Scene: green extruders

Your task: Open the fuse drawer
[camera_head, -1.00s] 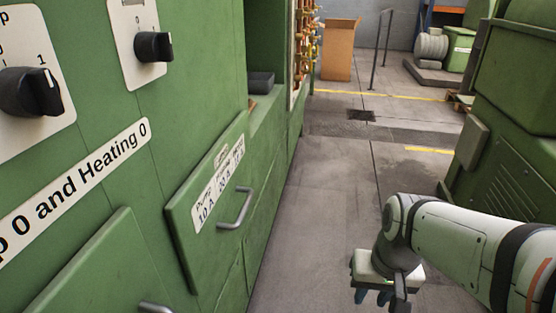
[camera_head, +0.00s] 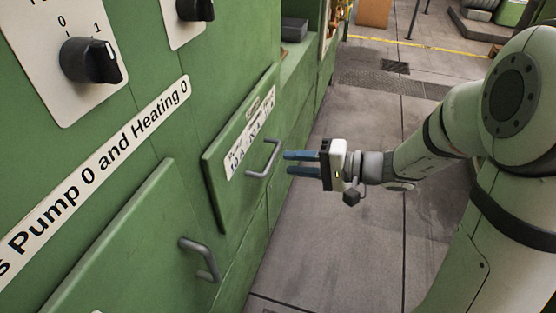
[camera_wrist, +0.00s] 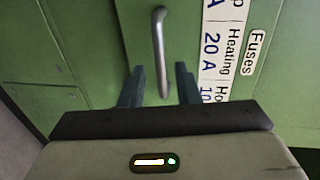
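The fuse drawer (camera_head: 225,190) is a green front panel with a white label and a grey bar handle (camera_head: 265,160). It stands slightly proud of the cabinet face in the head view; I cannot tell whether it is pulled out. My gripper (camera_head: 288,162) is open, its two blue fingers pointing left at the handle, close to its right side. In the wrist view the handle (camera_wrist: 160,50) runs between the two fingertips (camera_wrist: 160,78), with a finger on each side. The label (camera_wrist: 225,45) reads "Fuses" and "Heating 20 A". The fingers are not closed on the handle.
A second green panel with a grey handle (camera_head: 200,258) is at the lower left of the drawer. Black rotary switches (camera_head: 90,60) sit above on the cabinet.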

